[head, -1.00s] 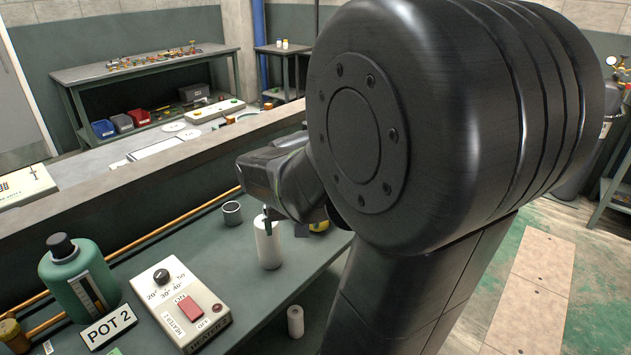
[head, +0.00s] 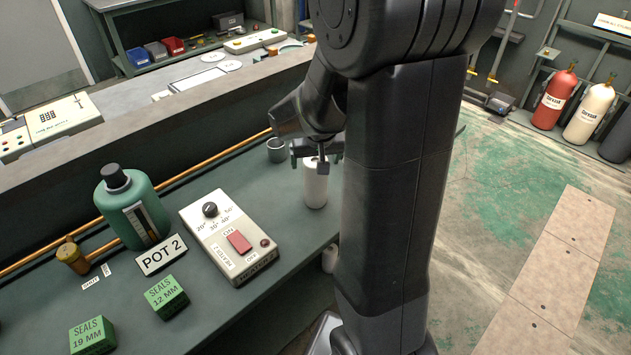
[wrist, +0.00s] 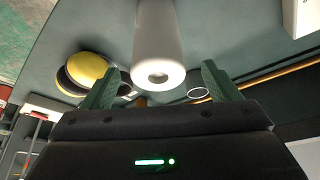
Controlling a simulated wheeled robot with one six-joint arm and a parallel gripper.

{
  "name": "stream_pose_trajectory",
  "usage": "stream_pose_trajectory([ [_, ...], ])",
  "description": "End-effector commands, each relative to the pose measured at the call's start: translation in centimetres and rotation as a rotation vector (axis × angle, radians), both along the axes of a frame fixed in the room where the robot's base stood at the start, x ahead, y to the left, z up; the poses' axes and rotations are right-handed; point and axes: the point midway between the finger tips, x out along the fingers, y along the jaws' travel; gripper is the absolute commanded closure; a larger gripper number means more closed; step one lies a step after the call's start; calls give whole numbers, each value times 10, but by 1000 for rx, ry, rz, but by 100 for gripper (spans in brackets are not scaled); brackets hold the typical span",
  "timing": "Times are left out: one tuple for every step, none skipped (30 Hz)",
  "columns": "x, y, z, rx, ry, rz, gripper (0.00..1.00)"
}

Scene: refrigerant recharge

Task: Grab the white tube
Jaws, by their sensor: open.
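The white tube (head: 316,187) stands upright on the green bench top in the head view. It also shows in the wrist view (wrist: 157,40), its round end with a small hole facing my camera. My gripper (head: 316,160) is at the top of the tube in the head view, partly hidden by my arm. In the wrist view my gripper (wrist: 161,86) is open, with one green finger on each side of the tube's near end. Gaps show between the fingers and the tube.
A grey cup (head: 276,151) stands behind the tube. A heater box (head: 232,238), a green bottle (head: 134,208) and green seal boxes (head: 166,297) stand to the left. A yellow round thing (wrist: 86,70) is beside one finger. Another white cylinder (head: 329,259) is lower down, past the bench edge.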

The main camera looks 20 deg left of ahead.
Motion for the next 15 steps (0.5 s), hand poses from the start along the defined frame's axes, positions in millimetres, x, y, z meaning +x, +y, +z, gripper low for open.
stream_pose_trajectory([
  [1, 0, -2, -1, 1, 0, 17],
  [2, 1, -3, -2, 1, -1, 17],
  [4, 1, -6, -2, 1, -1, 17],
  [5, 2, -9, -2, 2, -1, 17],
  [7, 3, -11, -3, 3, -1, 17],
  [9, 4, -16, -3, 3, -1, 17],
  [11, 5, -19, -3, 3, -1, 17],
  [13, 5, -22, -2, 3, -2, 17],
  [15, 6, -26, -2, 3, -2, 17],
  [17, 7, -29, -2, 3, -2, 17],
  [18, 8, -33, -2, 3, -2, 17],
  [19, 9, -37, -2, 3, -2, 17],
  [20, 10, -39, -1, 3, -2, 17],
  [21, 10, -41, 0, 2, -2, 17],
  [21, 11, -43, 0, 2, -2, 17],
])
